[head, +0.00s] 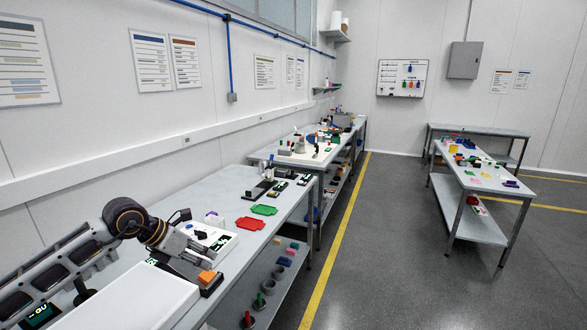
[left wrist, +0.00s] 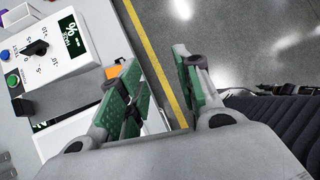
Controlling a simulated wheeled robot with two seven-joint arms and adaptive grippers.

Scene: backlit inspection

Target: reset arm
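My left arm (head: 75,260) reaches in from the left of the head view, above the near end of the long bench (head: 205,183). Its gripper (head: 212,249) is near the bench's front edge, beside a white device with a dark knob. In the left wrist view the two green-padded fingers (left wrist: 155,78) stand apart with nothing between them, only grey floor and a yellow line beyond. My right gripper is not in view.
A white panel with a knob and display (left wrist: 55,45) lies left of the fingers. A red tray (head: 250,223) and green tray (head: 264,210) lie farther along the bench. Another table (head: 468,185) stands at right. The floor (head: 400,240) between is clear.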

